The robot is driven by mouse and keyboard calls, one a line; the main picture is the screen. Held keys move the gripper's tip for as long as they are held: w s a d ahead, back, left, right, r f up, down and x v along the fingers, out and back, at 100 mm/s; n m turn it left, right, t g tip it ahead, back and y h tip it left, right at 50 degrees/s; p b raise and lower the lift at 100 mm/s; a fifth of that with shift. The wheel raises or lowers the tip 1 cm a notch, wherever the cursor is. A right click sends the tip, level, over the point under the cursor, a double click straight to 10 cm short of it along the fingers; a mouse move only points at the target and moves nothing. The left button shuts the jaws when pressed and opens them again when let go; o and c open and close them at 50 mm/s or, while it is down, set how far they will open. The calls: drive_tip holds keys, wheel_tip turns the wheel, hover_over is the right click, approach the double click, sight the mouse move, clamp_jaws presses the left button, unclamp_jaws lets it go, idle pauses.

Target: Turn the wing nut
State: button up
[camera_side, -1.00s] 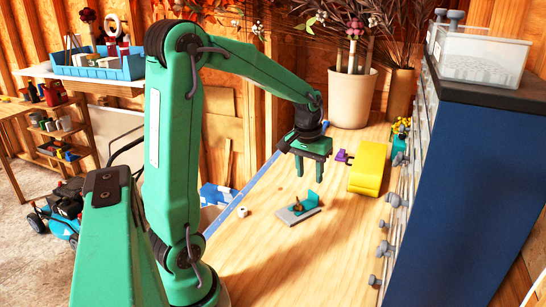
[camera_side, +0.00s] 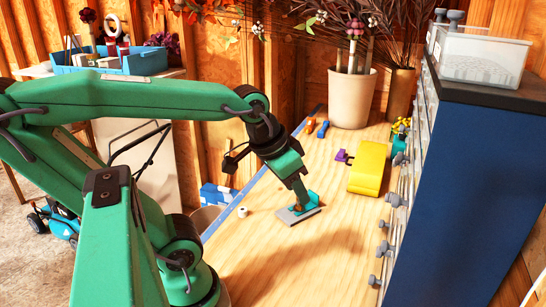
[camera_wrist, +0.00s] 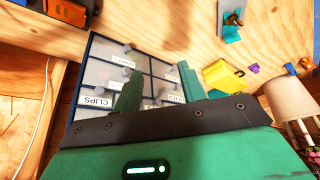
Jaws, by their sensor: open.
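A small grey plate (camera_side: 291,217) with a teal upright piece lies on the wooden bench, in the middle of the side view. It also shows at the top of the wrist view, where the brown wing nut (camera_wrist: 234,19) is visible on it, beside the teal piece (camera_wrist: 231,35). My gripper (camera_side: 303,202) points down and overlaps the plate in the side view, hiding much of the nut there. In the wrist view, the two green fingers of my gripper (camera_wrist: 157,79) are apart with nothing between them; the nut lies outside them, up and right. I cannot tell its height above the plate.
A blue drawer cabinet (camera_side: 450,190) with protruding knobs borders the bench on the right. A yellow container (camera_side: 368,168), purple piece (camera_side: 343,156) and plant pot (camera_side: 352,98) stand farther back. A white roll (camera_side: 242,211) lies at the left edge. The front bench is clear.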

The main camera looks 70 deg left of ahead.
drive_tip(key=shift+s+d+f+m, duration=0.1)
drive_tip(key=shift+s+d+m, duration=0.4)
drive_tip(key=shift+s, duration=0.35)
drive_tip(key=w+a+f+n+g, duration=0.3)
drive_tip(key=w+a+f+n, duration=0.1)
drive_tip(key=w+a+n, duration=0.6)
drive_tip(key=w+a+f+n, duration=0.1)
drive_tip(key=a+f+n, duration=0.1)
drive_tip(key=a+f, duration=0.1)
drive_tip(key=w+a+f+n+g, duration=0.1)
drive_tip(key=w+a+f, duration=0.1)
drive_tip(key=a+f, duration=0.2)
drive_tip(key=w+a+f+n+g, duration=0.1)
drive_tip(key=w+a+f+n, duration=0.1)
drive_tip(key=a, duration=0.4)
drive_tip(key=shift+a+f+n, duration=0.3)
drive_tip(key=shift+a+f, duration=0.1)
drive_tip(key=shift+f, duration=0.45)
drive_tip(key=shift+f, duration=0.1)
